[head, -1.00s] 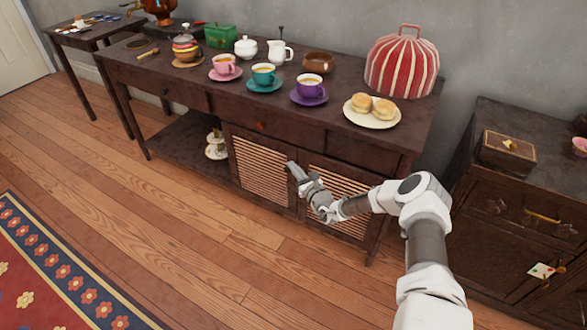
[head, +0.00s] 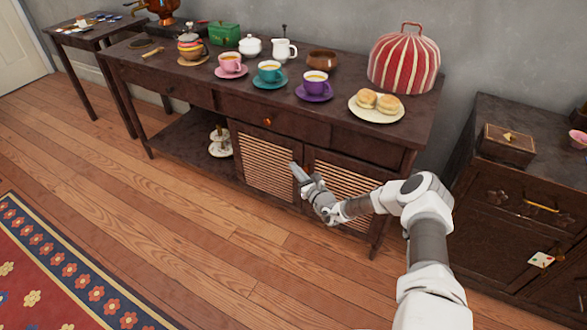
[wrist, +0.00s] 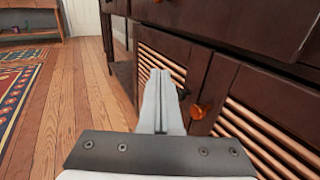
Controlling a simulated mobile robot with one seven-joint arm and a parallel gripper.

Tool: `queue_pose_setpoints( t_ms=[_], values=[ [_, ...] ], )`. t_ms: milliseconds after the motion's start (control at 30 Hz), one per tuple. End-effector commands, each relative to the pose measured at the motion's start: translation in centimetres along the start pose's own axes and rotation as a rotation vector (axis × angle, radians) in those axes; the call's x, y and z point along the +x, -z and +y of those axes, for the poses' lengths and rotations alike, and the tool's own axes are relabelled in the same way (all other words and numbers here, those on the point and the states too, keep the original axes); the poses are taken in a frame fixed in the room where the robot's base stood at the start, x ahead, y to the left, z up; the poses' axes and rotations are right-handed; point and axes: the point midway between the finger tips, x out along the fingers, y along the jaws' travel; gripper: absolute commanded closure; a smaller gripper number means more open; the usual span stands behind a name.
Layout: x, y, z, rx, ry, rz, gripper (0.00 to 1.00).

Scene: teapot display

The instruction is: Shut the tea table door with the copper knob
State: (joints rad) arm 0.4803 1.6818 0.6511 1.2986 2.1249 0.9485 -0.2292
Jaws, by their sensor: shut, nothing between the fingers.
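The tea table (head: 222,100) is dark wood with two slatted doors below its drawers. In the wrist view the right door (wrist: 262,105) carries a shiny copper knob (wrist: 197,112) on its left stile. The left door (wrist: 160,62) has a darker knob (wrist: 182,92) near its right edge. In the head view the left door (head: 263,162) and right door (head: 345,185) look near flush; I cannot tell whether either is slightly ajar. My gripper (head: 298,172) is shut and empty in front of where the doors meet, and hides their knobs there. In the wrist view its fingers (wrist: 160,85) show left of the copper knob.
An orange knob (head: 267,121) sits on the drawer above. Cups, a plate of buns (head: 376,105) and a striped cosy (head: 404,60) stand on top. A dark cabinet (head: 520,200) stands to the right. Wood floor (head: 200,230) is open in front, with a rug (head: 60,265) left.

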Motion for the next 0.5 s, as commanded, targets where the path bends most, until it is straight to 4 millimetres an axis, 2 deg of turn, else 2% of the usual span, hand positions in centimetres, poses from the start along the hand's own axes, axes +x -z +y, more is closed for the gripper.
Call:
queue_pose_setpoints(
  t_ms=[33,300,500],
  values=[
    [-0.1,0.0,-0.1,0.000,0.000,0.000,1.00],
    [-3.4,-0.3,5.6,0.006,-0.003,0.003,1.00],
    [-4.8,-0.1,8.0,0.003,-0.002,0.002,1.00]
  ],
)
